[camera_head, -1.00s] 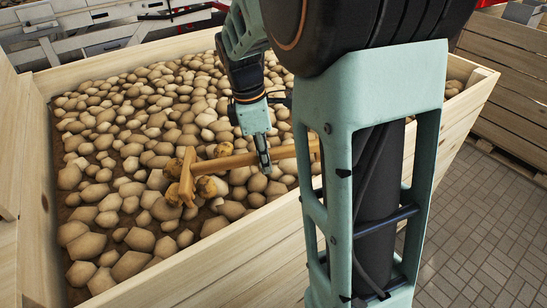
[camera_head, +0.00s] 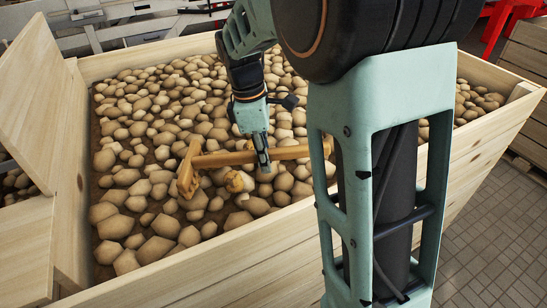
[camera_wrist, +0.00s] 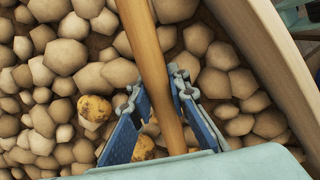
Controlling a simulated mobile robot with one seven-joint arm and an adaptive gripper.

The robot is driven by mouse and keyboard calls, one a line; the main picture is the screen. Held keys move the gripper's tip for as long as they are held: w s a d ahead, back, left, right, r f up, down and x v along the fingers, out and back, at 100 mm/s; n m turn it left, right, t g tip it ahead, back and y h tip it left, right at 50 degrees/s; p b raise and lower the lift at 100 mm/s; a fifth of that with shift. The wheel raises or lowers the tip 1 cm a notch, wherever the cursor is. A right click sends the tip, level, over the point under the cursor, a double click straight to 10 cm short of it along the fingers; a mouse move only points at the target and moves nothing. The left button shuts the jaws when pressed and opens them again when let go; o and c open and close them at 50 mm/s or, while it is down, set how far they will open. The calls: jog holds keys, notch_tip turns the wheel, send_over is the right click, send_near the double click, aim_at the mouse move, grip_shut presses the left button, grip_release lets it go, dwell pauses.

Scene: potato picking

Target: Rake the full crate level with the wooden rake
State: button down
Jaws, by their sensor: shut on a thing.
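The large wooden crate (camera_head: 235,249) is filled with many light brown potatoes (camera_head: 155,248). My gripper (camera_head: 265,165) is shut on the handle of the wooden rake (camera_head: 230,159), just above the potatoes near the crate's front wall. The rake's head (camera_head: 188,170) is at the left end of the handle, low at the potatoes; I cannot tell how firmly it touches them. In the wrist view the rake handle (camera_wrist: 147,55) runs between my gripper's blue fingers (camera_wrist: 158,100); the rake head is out of that view. A few yellower potatoes (camera_wrist: 94,108) lie beside the handle.
My arm column hides part of the crate's right side. Another wooden crate (camera_head: 28,105) stands close on the left, holding potatoes. White machine frames (camera_head: 110,25) stand behind, and wooden crates (camera_head: 530,58) stand at right. The paved floor (camera_head: 480,235) at right is clear.

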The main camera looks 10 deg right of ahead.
aim_at(250, 153)
jog(key=shift+w+a, duration=0.15)
jog(key=shift+a, duration=0.65)
jog(key=shift+w+a, duration=0.15)
jog(key=shift+a, duration=0.6)
jog(key=r+p, duration=0.1)
jog(key=r, duration=0.1)
jog(key=r+p, duration=0.1)
jog(key=p, duration=0.1)
jog(key=r+p, duration=0.2)
jog(key=shift+d+r, duration=0.3)
jog(key=shift+r, duration=0.05)
jog(key=shift+r+p, duration=0.3)
jog(key=shift+r, duration=0.8)
jog(key=shift+s, duration=0.1)
